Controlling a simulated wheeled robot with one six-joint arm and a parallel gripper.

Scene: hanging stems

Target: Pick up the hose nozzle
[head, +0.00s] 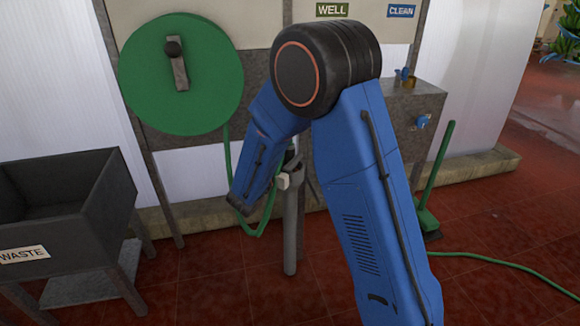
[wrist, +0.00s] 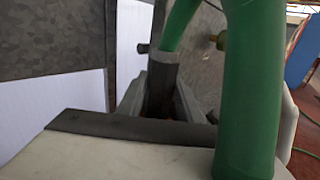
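The hose nozzle is not plain to see in the head view, where my blue arm covers much of the middle. In the wrist view a dark grey blocky piece (wrist: 163,72), which looks like the nozzle or its holder, stands between the pale fingers of my gripper (wrist: 160,98). I cannot tell whether the fingers touch it. The green hose (wrist: 248,90) rises behind this piece and also passes thick and close on the right. In the head view the hose (head: 227,160) hangs from the green reel (head: 205,85) and loops up towards a grey post (head: 291,235).
A dark waste bin (head: 75,195) stands at the left. A metal box (head: 415,105) with blue taps and a green broom (head: 437,170) are at the right. Another green hose (head: 500,262) lies on the red tiled floor.

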